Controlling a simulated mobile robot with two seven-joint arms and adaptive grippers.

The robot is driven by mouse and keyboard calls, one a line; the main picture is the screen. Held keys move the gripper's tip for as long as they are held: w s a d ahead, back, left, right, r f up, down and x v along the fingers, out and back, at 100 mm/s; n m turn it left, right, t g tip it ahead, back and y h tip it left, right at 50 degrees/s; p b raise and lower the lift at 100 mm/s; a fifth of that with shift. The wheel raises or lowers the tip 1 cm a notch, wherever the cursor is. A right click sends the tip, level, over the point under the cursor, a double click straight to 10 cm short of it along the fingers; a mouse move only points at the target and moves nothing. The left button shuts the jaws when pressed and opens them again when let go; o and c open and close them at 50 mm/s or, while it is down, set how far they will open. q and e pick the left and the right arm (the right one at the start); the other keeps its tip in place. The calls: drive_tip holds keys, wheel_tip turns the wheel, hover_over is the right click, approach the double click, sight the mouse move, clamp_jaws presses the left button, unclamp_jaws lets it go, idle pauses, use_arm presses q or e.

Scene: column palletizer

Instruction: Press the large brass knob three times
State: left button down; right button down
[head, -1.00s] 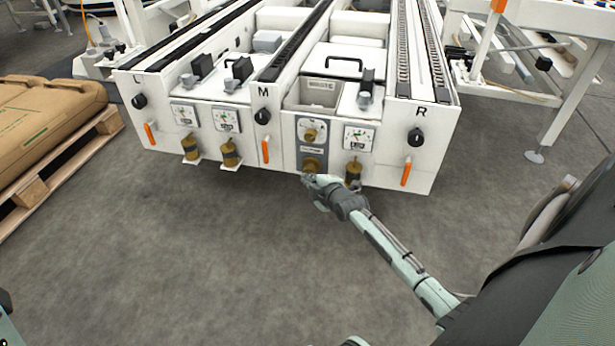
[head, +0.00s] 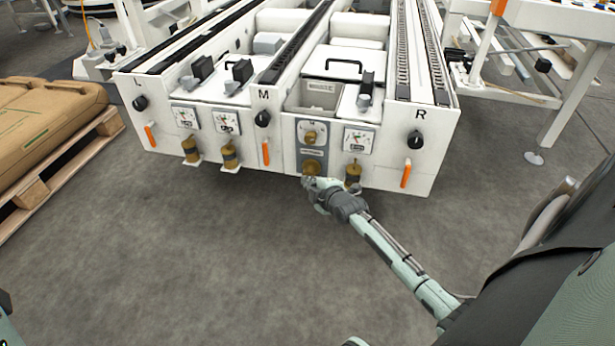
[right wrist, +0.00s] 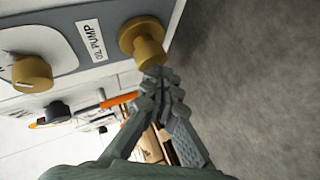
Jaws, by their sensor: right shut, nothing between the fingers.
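The large brass knob (head: 312,168) sits low on the grey panel on the front of the white machine, between the letters M and R. In the right wrist view the knob (right wrist: 142,42) is round and stepped, beside a label ending in "PUMP". My right gripper (head: 309,183) is just below and in front of it. In the right wrist view its closed fingertips (right wrist: 160,76) are empty and lie close to the knob's end; I cannot tell whether they touch.
A smaller brass dial (head: 311,137) is above the knob on the panel. A brass cylinder (head: 353,174) hangs to the right, near an orange handle (head: 406,174). A pallet with brown sacks (head: 45,118) is at the left. The floor in front is clear.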

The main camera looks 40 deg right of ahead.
drive_tip(key=shift+s+a+p, duration=0.75)
drive_tip(key=shift+a, duration=0.05)
drive_tip(key=s+a+p, duration=0.3)
drive_tip(key=shift+s+a, duration=0.1)
drive_tip(key=shift+a, duration=0.3)
idle(0.8)
